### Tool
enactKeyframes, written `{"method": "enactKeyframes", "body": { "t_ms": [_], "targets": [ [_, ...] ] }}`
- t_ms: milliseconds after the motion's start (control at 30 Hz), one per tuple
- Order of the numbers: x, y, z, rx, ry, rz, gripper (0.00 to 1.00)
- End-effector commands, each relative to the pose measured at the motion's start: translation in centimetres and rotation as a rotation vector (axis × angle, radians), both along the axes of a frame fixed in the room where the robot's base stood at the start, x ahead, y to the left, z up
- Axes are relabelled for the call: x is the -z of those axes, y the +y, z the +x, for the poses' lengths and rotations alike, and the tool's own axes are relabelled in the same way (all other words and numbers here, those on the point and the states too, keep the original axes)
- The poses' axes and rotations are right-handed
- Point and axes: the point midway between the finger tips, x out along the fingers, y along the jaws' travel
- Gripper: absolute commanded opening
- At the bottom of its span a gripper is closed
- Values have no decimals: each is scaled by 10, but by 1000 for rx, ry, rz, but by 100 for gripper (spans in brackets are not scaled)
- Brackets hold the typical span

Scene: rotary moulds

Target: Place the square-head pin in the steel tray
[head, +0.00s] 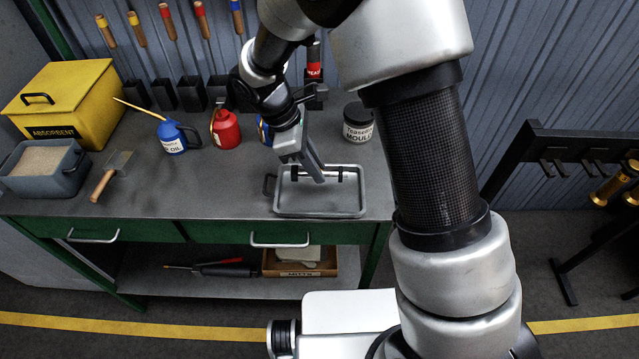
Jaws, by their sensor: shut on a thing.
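The steel tray (318,212) is a shallow grey rectangular pan near the front edge of the green bench, with a dark handle at its left end. My gripper (318,178) reaches down from the back left, with its fingertips over the back part of the tray. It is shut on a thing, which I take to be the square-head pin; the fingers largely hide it. Dark parts show on both sides of the fingers, along the tray's back. I cannot tell whether they belong to the pin, or whether it touches the tray.
Behind the tray stand a dark labelled jar (358,124), a red oil can (226,128) and a blue oil can (172,138). Bare bench (210,190) lies left of the tray.

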Motion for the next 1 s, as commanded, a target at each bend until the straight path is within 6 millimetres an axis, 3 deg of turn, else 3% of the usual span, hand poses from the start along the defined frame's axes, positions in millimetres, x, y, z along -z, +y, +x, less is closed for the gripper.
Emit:
{"method": "enactKeyframes", "body": {
  "t_ms": [500, 867, 900, 1000],
  "targets": [
    [57, 0, 0, 0, -1, -1, 0],
    [62, 0, 1, -1, -2, 0, 0],
    [61, 0, 0, 0, -1, 0, 22],
    [61, 0, 0, 0, -1, 0, 34]
  ]
}}
